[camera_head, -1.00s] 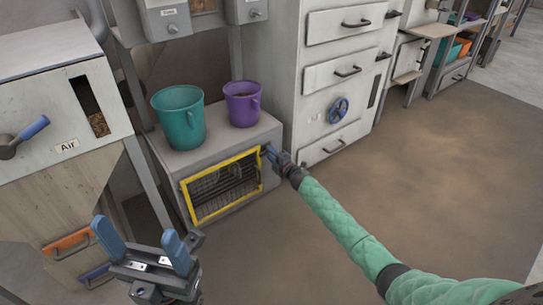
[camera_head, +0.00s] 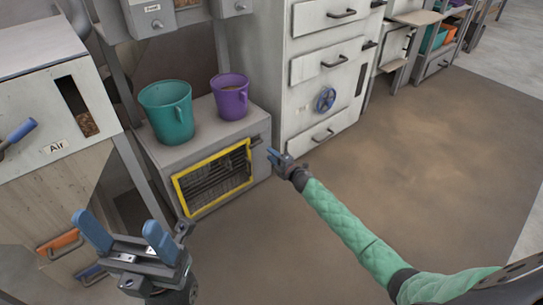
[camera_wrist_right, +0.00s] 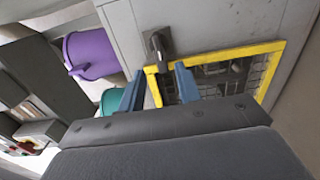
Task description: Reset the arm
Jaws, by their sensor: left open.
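My right gripper (camera_head: 277,160), at the end of the green-sleeved arm, is just off the right front corner of the grey box (camera_head: 215,128) with the yellow-framed grille (camera_head: 213,178). In the right wrist view its two blue fingers (camera_wrist_right: 160,85) stand apart with nothing held between them. A dark handle (camera_wrist_right: 158,45) on the box face lies just beyond the fingertips, apart from them as far as I can tell. My left gripper (camera_head: 124,236) is open and empty at the lower left, its blue fingers pointing up.
A teal bucket (camera_head: 167,112) and a purple bucket (camera_head: 230,96) stand on the grey box. A machine labelled Air (camera_head: 50,100) is at the left. A white drawer cabinet (camera_head: 325,75) with a blue wheel (camera_head: 325,100) stands behind. The brown floor (camera_head: 430,140) at the right is clear.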

